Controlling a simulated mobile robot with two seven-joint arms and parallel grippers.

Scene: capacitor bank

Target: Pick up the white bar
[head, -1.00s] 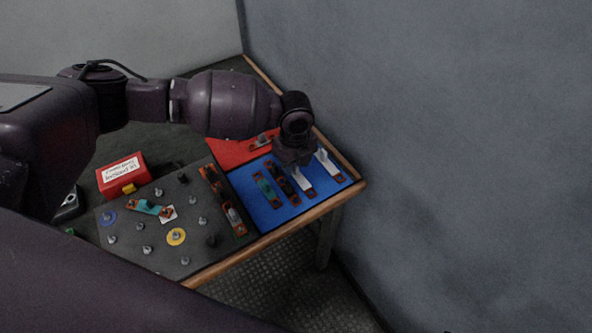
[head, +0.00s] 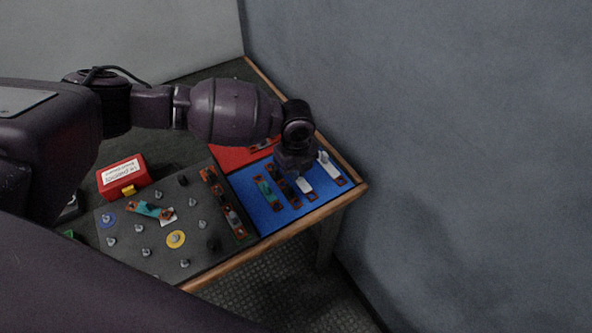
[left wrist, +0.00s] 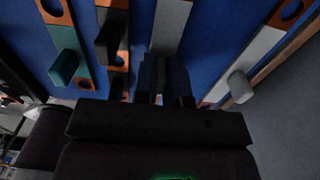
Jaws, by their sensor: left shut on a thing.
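Two white bars with orange ends lie on the blue mat (head: 262,214). My left gripper (head: 296,172) is over the inner white bar (head: 305,185), pointing down and hiding its far part. In the left wrist view this bar (left wrist: 172,25) runs up from between the fingers of the left gripper (left wrist: 165,82), which is shut on it. I cannot tell whether the bar is off the mat. The outer white bar (head: 328,166) lies to the right with its grip (left wrist: 240,86) upright and free. My right gripper is out of view.
A black bar (left wrist: 113,35) and a teal bar (left wrist: 66,65) lie left of the gripper. Further left are a dark board (head: 160,255) with several posts and a red box (head: 122,178). A wooden table edge (head: 340,152) and a wall (head: 460,150) are close on the right.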

